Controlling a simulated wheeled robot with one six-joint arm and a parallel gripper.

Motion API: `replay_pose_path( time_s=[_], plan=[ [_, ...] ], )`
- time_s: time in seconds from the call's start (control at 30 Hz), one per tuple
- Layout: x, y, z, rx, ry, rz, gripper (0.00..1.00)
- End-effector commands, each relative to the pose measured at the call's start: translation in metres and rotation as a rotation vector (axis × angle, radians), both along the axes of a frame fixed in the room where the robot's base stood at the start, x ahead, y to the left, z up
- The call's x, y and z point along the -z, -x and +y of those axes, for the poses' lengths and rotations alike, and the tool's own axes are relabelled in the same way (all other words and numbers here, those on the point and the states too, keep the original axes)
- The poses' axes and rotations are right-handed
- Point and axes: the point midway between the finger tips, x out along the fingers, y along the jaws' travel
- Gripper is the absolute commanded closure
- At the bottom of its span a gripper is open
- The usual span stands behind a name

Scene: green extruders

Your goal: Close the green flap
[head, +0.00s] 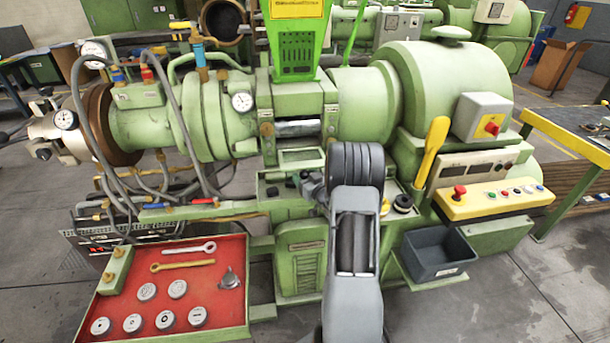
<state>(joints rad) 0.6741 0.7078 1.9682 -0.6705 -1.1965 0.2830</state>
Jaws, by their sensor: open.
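The green extruder (350,110) fills the middle of the head view. Below its bright green hopper (295,55) is a rectangular opening with a shiny metal cylinder (297,128) showing inside. A pale green panel (299,157) sits just under this opening. It looks like the flap, lowered away from the opening, but I cannot tell for certain. My gripper (310,185) is small in view, left of my grey arm, in front of and below the panel. It is open, appears empty and is apart from the panel. My arm hides part of the machine's front.
A red tray (225,275) with wrenches and several round metal parts is at lower left. A dark grey bin (437,262) and a control panel with a yellow front (490,200) are on the right. A yellow handle (431,150) stands up nearby. Hoses (80,120) hang at left.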

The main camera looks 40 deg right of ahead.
Motion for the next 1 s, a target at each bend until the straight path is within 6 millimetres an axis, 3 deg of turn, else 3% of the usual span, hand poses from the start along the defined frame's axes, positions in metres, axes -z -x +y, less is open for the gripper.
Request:
replay_pose_path(
  time_s=[0.37, 1.0],
  plan=[
    [0.0004, -0.0036, -0.0003, 0.0, 0.0, 0.001, 0.42],
    [0.0003, -0.0034, 0.0, 0.0, 0.0, 0.001, 1.0]
  ],
)
